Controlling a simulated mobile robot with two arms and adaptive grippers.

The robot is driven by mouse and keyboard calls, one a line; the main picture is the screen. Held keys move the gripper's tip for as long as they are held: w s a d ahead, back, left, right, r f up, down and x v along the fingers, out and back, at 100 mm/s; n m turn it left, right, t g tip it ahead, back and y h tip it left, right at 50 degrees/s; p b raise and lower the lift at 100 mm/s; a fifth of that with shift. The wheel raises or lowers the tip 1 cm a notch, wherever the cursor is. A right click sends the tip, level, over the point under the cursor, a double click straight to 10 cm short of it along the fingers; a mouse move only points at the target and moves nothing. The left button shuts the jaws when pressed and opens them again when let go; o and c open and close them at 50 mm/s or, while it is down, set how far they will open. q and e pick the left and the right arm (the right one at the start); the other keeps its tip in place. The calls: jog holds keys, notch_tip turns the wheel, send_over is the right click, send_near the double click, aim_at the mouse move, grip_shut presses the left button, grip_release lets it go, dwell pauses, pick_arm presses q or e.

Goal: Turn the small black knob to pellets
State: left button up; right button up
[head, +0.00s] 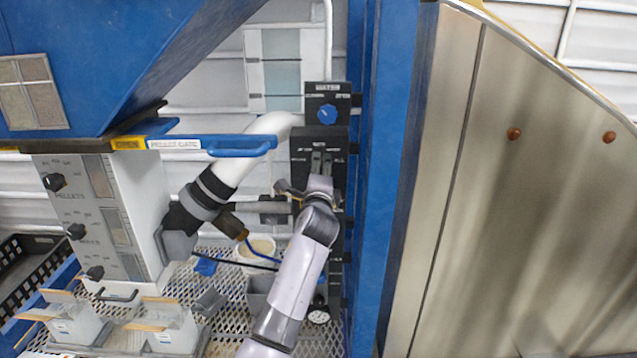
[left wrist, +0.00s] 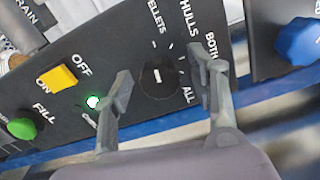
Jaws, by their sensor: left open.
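The small black knob (left wrist: 160,82) sits on a black panel between labels reading PELLETS, HULLS, BOTH and ALL in the left wrist view. Its short white mark points roughly to the picture's top, on the side of the PELLETS label; I cannot tell its exact setting. My left gripper (left wrist: 162,68) is open, with one finger on each side of the knob. I cannot tell whether the fingers touch it. In the head view my left gripper (head: 305,187) is at the black panel (head: 302,146) and hides the knob. My right gripper is not in view.
Near the knob are a yellow switch (left wrist: 58,78), a lit green lamp (left wrist: 93,101), a green button (left wrist: 22,128) and a blue knob (left wrist: 299,41). A blue post (head: 375,200) stands right of the panel. A white pipe (head: 240,150) and grey cabinet (head: 120,235) stand left.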

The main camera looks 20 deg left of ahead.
pick_arm(q)
jog(key=v, duration=1.1)
jog(key=shift+s, duration=0.3)
jog(key=shift+d, duration=0.1)
jog(key=s+d+f+n+g+h+b, duration=0.1)
jog(key=s+f+g, duration=0.1)
jog(key=f, duration=1.1)
jog(key=s+d+f+n+g+h, duration=0.1)
jog(key=s+f+g+h, duration=0.1)
jog(key=f, duration=1.1)
jog(key=s+d+f+n+g+h+b, duration=0.1)
jog(key=s+f+g, duration=0.1)
jog(key=f, duration=1.2)
jog(key=s+a+f+n+g, duration=0.1)
jog(key=s+f+n+g, duration=0.3)
jog(key=s+f, duration=1.4)
jog(key=s+a+f+n+g, duration=0.2)
jog(key=s+f, duration=0.4)
jog(key=s, duration=0.5)
jog(key=s+a+f+n+g+b, duration=0.1)
jog(key=s+f, duration=0.5)
jog(key=s, duration=0.6)
jog(key=s+a+f+n+g+h, duration=0.1)
jog(key=s+a+f+n+g, duration=0.2)
jog(key=s, duration=0.9)
notch_tip(320, 180, down, 3)
jog(key=shift+s+f+n, duration=0.15)
jog(key=shift+n, duration=0.55)
